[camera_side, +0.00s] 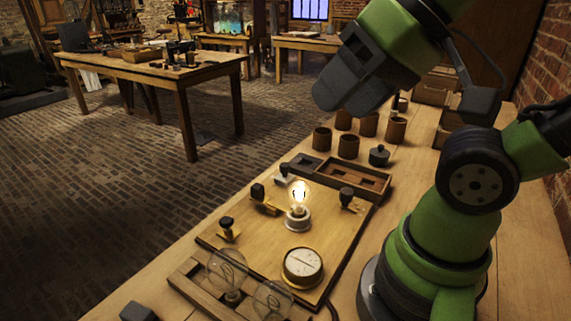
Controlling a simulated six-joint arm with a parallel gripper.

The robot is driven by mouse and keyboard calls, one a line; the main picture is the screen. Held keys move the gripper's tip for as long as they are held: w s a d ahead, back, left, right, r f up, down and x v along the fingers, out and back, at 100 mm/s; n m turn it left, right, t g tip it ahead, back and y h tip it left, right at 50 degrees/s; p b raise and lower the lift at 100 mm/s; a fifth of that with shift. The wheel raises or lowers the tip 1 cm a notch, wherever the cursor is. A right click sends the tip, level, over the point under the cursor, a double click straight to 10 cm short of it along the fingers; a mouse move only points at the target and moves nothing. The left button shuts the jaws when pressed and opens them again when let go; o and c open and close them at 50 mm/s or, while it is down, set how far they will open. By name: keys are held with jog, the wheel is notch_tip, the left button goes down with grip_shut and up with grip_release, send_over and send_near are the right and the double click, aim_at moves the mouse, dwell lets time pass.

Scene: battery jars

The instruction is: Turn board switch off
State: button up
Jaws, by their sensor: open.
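The wooden board (250,255) lies on the bench and carries a glowing bulb (299,194) on a white base. Three black-handled brass fittings sit on it: one at the back left (258,194), one at the right (347,197) and one at the left edge (227,226). I cannot tell for sure which is the switch. A round dial meter (302,266) is near the board's front right. My gripper (343,102) is open, above and behind the board, apart from it and empty as far as I see. Its fingertips are dark and partly hard to make out.
A compartmented wooden tray (352,178) is at the board's back edge. Several brown jars (348,146) and a dark lidded pot (379,155) stand behind it. A brick wall is at right.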

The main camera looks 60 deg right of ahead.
jog(key=shift+w, duration=0.1)
jog(key=m+g+h, duration=0.2)
jog(key=m+g, duration=0.5)
jog(key=m, duration=0.3)
send_over(285, 165)
notch_tip(285, 165, down, 16)
jog(key=r, duration=0.1)
jog(key=shift+w+d+f, duration=0.1)
jog(key=shift+f, duration=0.85)
notch_tip(285, 165, down, 9)
jog(key=shift+c, duration=0.3)
